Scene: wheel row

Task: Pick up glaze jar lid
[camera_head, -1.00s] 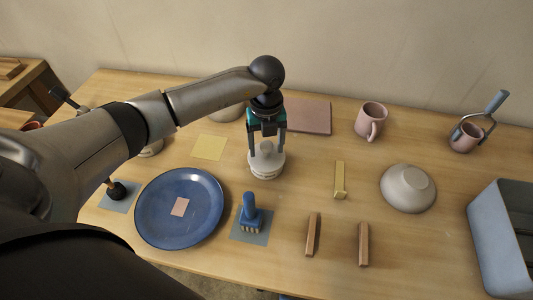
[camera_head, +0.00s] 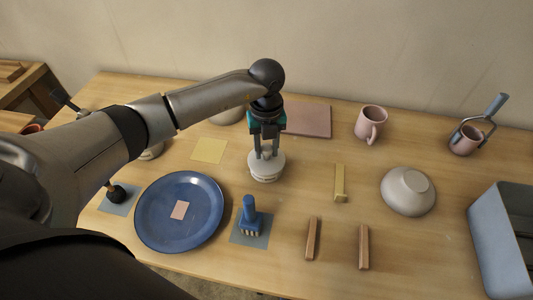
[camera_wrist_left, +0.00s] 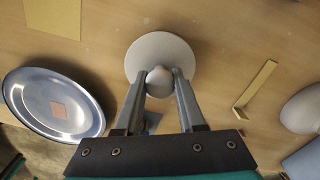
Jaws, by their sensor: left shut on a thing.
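The glaze jar lid (camera_head: 267,171) is pale grey-white and round with a knob on top. It sits on a low pale jar near the middle of the table; little of the jar shows beneath it. My left gripper (camera_head: 267,154) points down from above and is shut on the lid's knob. In the left wrist view the lid (camera_wrist_left: 160,48) shows as a pale disc, and the gripper (camera_wrist_left: 160,76) has one finger on each side of the round knob. My right gripper is not in view.
A blue plate (camera_head: 155,222) and a blue brush (camera_head: 249,211) lie in front. A yellow card (camera_head: 209,150), a pink slab (camera_head: 308,118), a pink mug (camera_head: 370,123), an upturned bowl (camera_head: 408,190) and wooden sticks (camera_head: 363,247) stand around. A grey-blue bin (camera_head: 497,240) is at right.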

